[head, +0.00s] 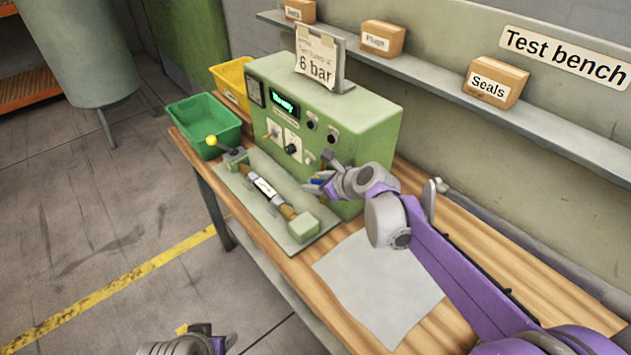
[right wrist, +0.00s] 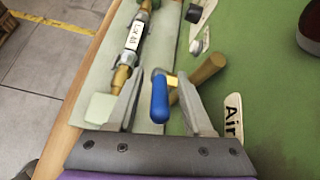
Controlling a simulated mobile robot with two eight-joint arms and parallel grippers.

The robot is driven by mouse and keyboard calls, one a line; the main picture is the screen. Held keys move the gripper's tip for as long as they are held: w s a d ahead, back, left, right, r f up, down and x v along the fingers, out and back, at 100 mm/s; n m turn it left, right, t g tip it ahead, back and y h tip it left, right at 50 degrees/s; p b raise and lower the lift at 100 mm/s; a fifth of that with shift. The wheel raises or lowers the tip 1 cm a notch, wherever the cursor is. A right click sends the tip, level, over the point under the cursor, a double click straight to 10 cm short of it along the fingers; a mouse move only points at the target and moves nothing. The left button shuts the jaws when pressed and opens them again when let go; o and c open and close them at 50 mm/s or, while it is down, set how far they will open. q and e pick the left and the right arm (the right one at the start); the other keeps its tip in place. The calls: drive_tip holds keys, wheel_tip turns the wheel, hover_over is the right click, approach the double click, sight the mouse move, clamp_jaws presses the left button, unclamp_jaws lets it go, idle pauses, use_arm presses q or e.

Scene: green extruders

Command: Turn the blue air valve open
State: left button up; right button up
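The blue air valve handle (right wrist: 160,96) is on a brass fitting (right wrist: 208,68) at the green bench unit (head: 350,120). An "Air" label (right wrist: 233,118), partly cut off, is on the green face beside it. My right gripper (right wrist: 160,80) is open, with one finger on each side of the blue handle; gaps show on both sides. In the head view my right gripper (head: 320,187) is at the unit's lower front and largely covers the valve. My left gripper (head: 205,340) is partly in view at the bottom edge, away from the bench; its fingers are unclear.
A fixture plate (head: 245,195) carries a labelled tube (head: 264,187) in front of the unit. A green bin (head: 205,122) and yellow bin (head: 232,80) stand at the left. A grey sheet (head: 375,290) lies on the wooden bench. A shelf with boxes runs behind.

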drive_tip(key=shift+s, duration=0.1)
drive_tip(key=v, duration=1)
drive_tip(key=shift+s+d+r, duration=0.2)
drive_tip(key=shift+r, duration=0.05)
